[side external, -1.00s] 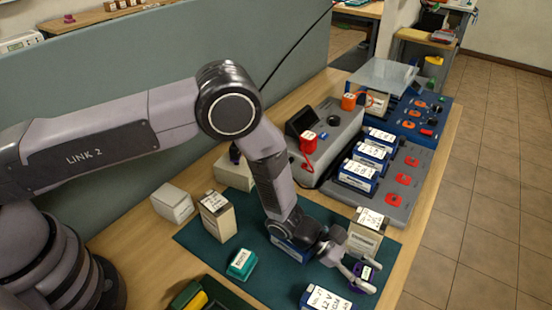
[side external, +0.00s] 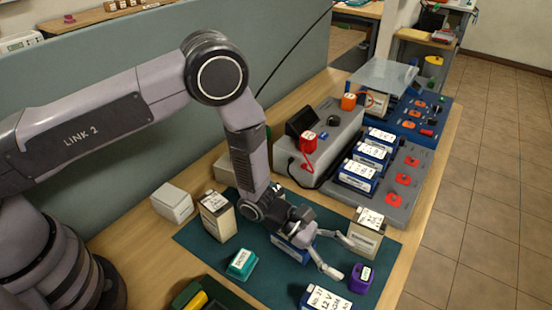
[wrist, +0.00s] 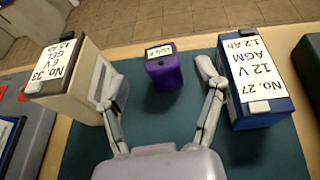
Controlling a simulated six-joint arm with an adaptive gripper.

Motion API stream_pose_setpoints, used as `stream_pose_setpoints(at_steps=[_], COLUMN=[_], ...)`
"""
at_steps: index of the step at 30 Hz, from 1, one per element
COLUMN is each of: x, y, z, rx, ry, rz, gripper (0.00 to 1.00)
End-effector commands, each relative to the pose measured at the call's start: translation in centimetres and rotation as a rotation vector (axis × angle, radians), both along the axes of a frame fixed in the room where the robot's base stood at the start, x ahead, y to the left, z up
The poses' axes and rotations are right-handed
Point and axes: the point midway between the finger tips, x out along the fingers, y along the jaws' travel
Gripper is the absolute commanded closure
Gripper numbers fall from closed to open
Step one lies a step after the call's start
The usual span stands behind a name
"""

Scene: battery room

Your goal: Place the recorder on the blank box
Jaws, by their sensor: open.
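The likely recorder is a small purple block with a white label reading roughly "LOG A" (side external: 362,278); it stands on the green mat near its right edge. In the wrist view the purple block (wrist: 165,72) sits ahead, between and just beyond my fingertips. My gripper (side external: 343,259) is open and empty, low over the mat, its fingers pointing toward the block. A plain pale box (side external: 172,204) with no readable label stands on the wood left of the mat. Another pale box (side external: 224,170) is partly hidden behind my arm. I cannot tell which one is the blank box.
A cream "No. 33" battery (wrist: 65,75) stands close to my left finger, and a blue "No. 27" battery (wrist: 258,80) close to the right one. A teal block (side external: 241,264) and a cream battery (side external: 217,217) are on the mat's left part. A grey charger (side external: 335,140) stands behind.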

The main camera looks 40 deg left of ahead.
Motion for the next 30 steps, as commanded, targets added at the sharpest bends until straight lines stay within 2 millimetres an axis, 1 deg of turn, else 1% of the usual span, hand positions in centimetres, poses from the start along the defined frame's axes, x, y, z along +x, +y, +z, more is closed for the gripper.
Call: stream_pose_setpoints(at_steps=[1, 6, 9, 13, 14, 15, 17, 20, 21, 23, 24, 26, 27, 29, 30], x=[0.0, -0.5, -0.7, -0.9, -0.9, -0.9, -0.9, -1.5, -2.1, -3.3, -4.2, -5.8, -6.9, -8.6, -9.7], y=[1.3, 4.4, 5.7, 6.5, 6.6, 6.7, 6.8, 7.6, 8.2, 9.5, 10.5, 12.3, 13.6, 15.7, 17.1], z=[0.6, 1.9, 2.4, 3.1, 3.5, 4.5, 6.7, 12.3, 14.8, 18.5, 20.6, 23.4, 25.0, 27.1, 28.3], rx=[0.0, -0.001, 0.0, -0.002, -0.004, -0.008, -0.015, -0.02, -0.012, 0.011, 0.035, 0.081, 0.121, 0.19, 0.244], ry=[0.001, 0.0, 0.0, -0.006, -0.013, -0.028, -0.067, -0.177, -0.232, -0.324, -0.387, -0.482, -0.546, -0.64, -0.703], rz=[0.005, 0.004, 0.002, -0.005, -0.013, -0.03, -0.077, -0.204, -0.266, -0.366, -0.431, -0.526, -0.588, -0.676, -0.733], gripper=[0.32, 0.32, 0.32, 0.32, 0.32, 0.32, 0.32, 0.32, 0.32, 0.32, 0.32, 0.32, 0.32, 0.32, 0.32])
